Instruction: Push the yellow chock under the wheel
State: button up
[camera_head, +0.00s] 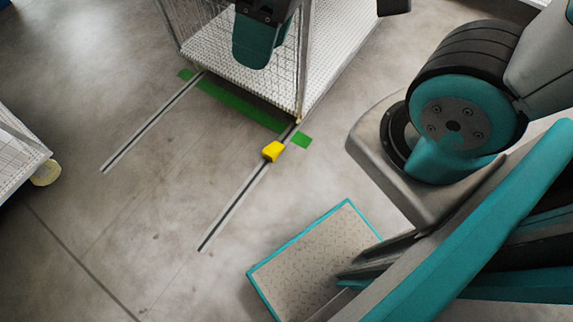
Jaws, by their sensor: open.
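The yellow chock (273,151) sits on the right one of two metal floor rails, just short of the near right corner of a wire-mesh cart (302,60). A small floor gap shows between chock and cart corner. The cart's wheel at that corner is mostly hidden, with only a tiny yellowish bit low at the corner. My gripper (262,45), teal and black, hangs at the top of the view in front of the cart. It is open, and I see nothing in it. It is apart from the chock, farther up the picture.
The left rail (150,124) runs parallel to the right rail (230,208). Green markings (240,106) lie on the floor at the cart's near edge. Another mesh cart (15,150) with a cream wheel (46,172) stands at the left. The floor around the rails is clear.

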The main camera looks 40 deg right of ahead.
aim_at(271, 152)
jog(key=u, duration=0.05)
jog(key=k, duration=0.45)
jog(key=z, duration=0.45)
jog(key=i, duration=0.4)
jog(key=u, duration=2.3)
jog(key=i, duration=2.75)
jog(key=z, duration=3.3)
